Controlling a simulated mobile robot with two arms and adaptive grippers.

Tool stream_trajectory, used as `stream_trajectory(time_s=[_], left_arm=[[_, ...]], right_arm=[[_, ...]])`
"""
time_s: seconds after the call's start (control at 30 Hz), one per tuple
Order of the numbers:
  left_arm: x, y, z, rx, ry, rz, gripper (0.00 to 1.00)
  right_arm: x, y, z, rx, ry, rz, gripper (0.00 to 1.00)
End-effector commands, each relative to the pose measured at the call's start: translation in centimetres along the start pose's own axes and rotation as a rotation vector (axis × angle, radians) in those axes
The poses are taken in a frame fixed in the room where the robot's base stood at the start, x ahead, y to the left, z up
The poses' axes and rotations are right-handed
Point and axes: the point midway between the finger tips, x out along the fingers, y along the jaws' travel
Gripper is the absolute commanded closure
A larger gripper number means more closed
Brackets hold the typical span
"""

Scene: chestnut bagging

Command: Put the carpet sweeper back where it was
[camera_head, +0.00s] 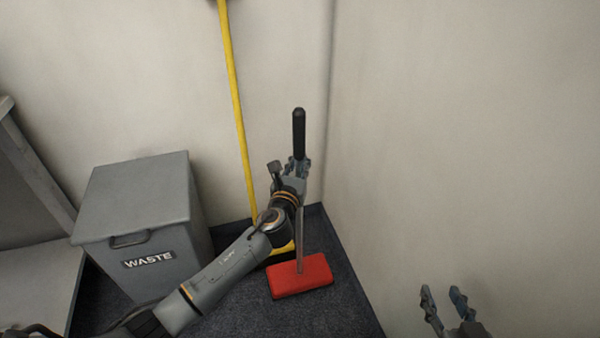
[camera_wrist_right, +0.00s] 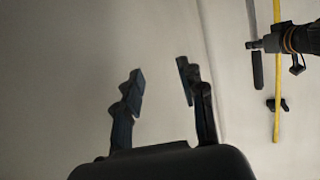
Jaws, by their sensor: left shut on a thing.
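The carpet sweeper has a flat red head (camera_head: 302,277), a thin grey pole and a black handle grip (camera_head: 299,134). It stands upright in the corner, its head low at the dark floor; I cannot tell if the head touches it. My left gripper (camera_head: 298,168) is shut on the sweeper's pole just below the black grip. My right gripper (camera_head: 445,300) is open and empty at the lower right, apart from the sweeper. In the right wrist view its open fingers (camera_wrist_right: 158,95) have nothing between them, and the black handle grip (camera_wrist_right: 257,70) shows at the right.
A yellow pole (camera_head: 238,110) leans on the back wall behind my left gripper. A grey bin marked WASTE (camera_head: 140,205) stands left of the sweeper. A grey shelf unit (camera_head: 30,165) is at the far left. The right wall (camera_head: 460,150) is close to the sweeper.

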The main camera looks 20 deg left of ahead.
Motion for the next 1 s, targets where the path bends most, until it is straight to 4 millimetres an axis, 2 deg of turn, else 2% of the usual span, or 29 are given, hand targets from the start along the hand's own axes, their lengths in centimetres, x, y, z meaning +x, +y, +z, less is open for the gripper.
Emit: stream_trajectory(time_s=[0.3,0.5,0.67,1.0], left_arm=[[0.1,-0.1,-1.9,-0.001,-0.006,-0.001,1.0],[0.1,-0.1,-2.6,0.0,-0.007,-0.001,1.0],[0.1,0.0,-2.7,0.0,-0.007,-0.001,1.0],[0.1,-0.1,-2.8,0.0,-0.007,-0.001,1.0]], right_arm=[[0.0,-0.9,-6.1,0.003,0.343,-0.02,0.6],[-0.9,-1.2,-8.8,0.006,0.494,-0.029,0.6],[-1.3,-1.3,-9.6,0.007,0.537,-0.031,0.6],[-1.4,-1.4,-9.8,0.007,0.547,-0.032,0.6]])
